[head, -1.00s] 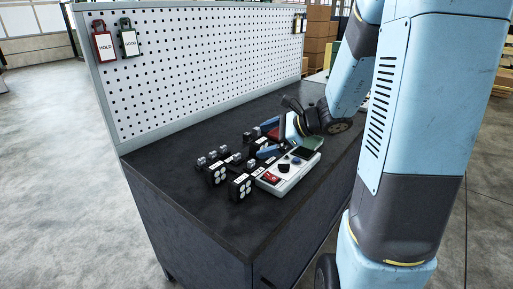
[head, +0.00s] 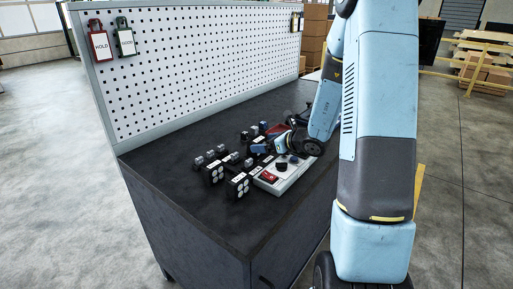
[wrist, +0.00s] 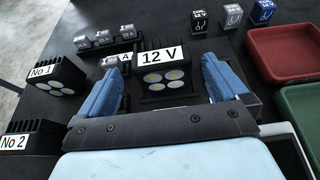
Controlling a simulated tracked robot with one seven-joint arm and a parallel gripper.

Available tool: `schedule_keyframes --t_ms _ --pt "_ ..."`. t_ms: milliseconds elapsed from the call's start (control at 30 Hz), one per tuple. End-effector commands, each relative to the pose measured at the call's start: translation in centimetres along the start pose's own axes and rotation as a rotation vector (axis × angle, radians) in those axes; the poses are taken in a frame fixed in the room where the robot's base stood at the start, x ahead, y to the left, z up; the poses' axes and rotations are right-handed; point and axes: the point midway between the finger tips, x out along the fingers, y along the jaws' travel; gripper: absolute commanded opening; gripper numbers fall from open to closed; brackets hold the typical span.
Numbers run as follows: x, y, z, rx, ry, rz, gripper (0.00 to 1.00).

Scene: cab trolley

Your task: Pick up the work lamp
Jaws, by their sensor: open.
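Three black finned work lamps, each with four round lenses, stand on the dark bench top. In the wrist view one lamp (wrist: 166,80), marked "12 V", is between the two blue fingers of my gripper (wrist: 162,66), with gaps at both sides. My gripper is open and empty. Lamp No 1 (wrist: 57,78) and lamp No 2 (wrist: 32,140) stand to the left, outside the fingers. In the head view two lamps (head: 214,173) (head: 237,186) show near the front, and my wrist partly hides the things around my fingers.
Several small fuses (wrist: 104,37) and relays (wrist: 232,16) stand beyond the lamp. A red tray (wrist: 283,53) and a green tray (wrist: 300,108) are at the right. A grey tester (head: 283,177) lies close by. A pegboard (head: 200,60) closes the back. The bench's left front is clear.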

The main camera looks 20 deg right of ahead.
Motion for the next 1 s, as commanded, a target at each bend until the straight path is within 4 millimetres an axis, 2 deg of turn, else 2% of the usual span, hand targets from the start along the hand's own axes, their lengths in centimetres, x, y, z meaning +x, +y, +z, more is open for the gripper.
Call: schedule_keyframes --t_ms 100,367,700,933,1000 --pt "1.1 0.0 0.0 -0.001 0.0 0.001 1.0" --pt "2.3 -0.1 0.0 0.0 0.001 0.0 1.0" --pt "6.4 -0.3 0.2 0.0 0.001 0.0 1.0" --pt "6.7 -0.3 0.2 -0.001 0.0 -0.001 1.0" --pt "6.6 -0.3 0.2 -0.001 0.0 -0.001 0.95"
